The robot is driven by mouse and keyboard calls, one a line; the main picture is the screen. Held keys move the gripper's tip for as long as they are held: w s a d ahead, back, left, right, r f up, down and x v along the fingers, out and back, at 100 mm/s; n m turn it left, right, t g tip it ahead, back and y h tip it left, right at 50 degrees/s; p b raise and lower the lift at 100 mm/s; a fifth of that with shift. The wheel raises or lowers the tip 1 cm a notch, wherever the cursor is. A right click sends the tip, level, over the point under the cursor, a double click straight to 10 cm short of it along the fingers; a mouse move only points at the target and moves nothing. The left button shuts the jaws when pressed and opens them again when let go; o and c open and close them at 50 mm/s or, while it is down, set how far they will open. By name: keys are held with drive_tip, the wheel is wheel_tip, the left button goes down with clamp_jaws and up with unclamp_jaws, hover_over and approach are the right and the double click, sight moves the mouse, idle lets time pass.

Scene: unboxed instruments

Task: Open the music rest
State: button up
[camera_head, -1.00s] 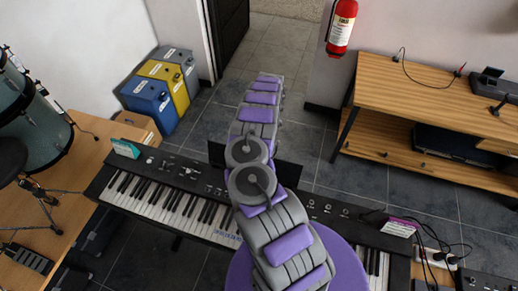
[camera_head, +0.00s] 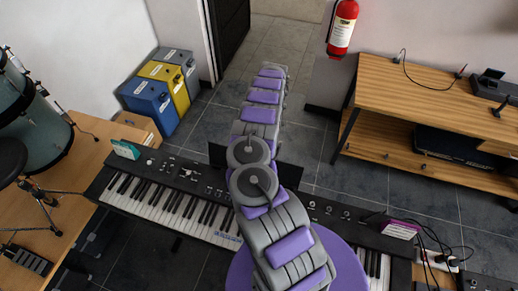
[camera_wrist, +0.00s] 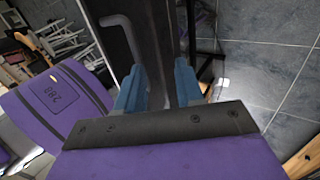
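The music rest (camera_head: 289,174) is a dark flat panel behind the black keyboard (camera_head: 185,209), partly hidden by my arm. My arm reaches over the keyboard, and its far end is beyond the panel in the head view. The gripper itself cannot be made out there. In the wrist view my gripper (camera_wrist: 159,88) has two blue fingers standing apart. A dark upright panel, which looks like the music rest (camera_wrist: 155,35), shows between and beyond them. I cannot tell whether the fingers touch it. A grey bent rod (camera_wrist: 124,40) shows beside the left finger.
A wooden shelf unit (camera_head: 425,95) stands at the right, with a red fire extinguisher (camera_head: 342,28) on the wall near it. Blue and yellow bins (camera_head: 150,97) stand at the back left. Drums (camera_head: 35,125) are at the left. Tiled floor (camera_head: 215,115) lies clear behind the keyboard.

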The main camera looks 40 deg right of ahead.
drive_tip(key=v, duration=0.7)
drive_tip(key=shift+r, duration=0.45)
idle(0.4)
